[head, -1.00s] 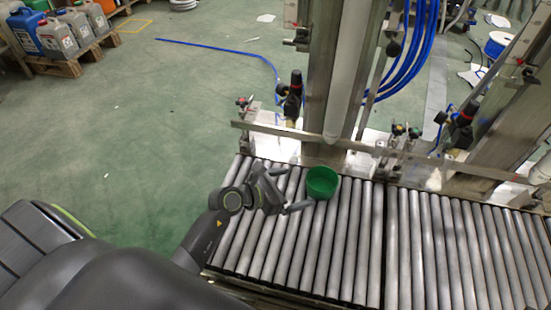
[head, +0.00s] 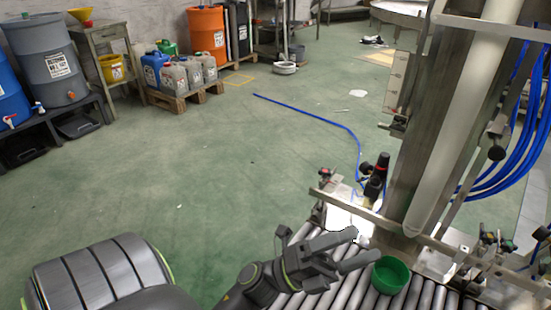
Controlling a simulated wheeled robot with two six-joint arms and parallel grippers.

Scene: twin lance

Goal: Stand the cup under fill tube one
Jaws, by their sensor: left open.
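The green cup (head: 391,275) stands upright on the roller conveyor, its open top facing up. The white fill tube (head: 436,190) comes down behind it, and its lower end is above and slightly right of the cup in the picture. My left gripper (head: 364,248) is open and empty, with its fingers pointing right toward the cup. The fingertips are close to the cup's left side; I cannot tell whether they touch it. My right gripper is not in view.
The roller conveyor (head: 317,298) runs along the bottom right. A metal rail (head: 385,222) and steel posts stand behind the cup. Blue hoses (head: 509,150) hang at the right. The green floor (head: 200,190) at the left is clear, with canisters (head: 174,77) and drums farther back.

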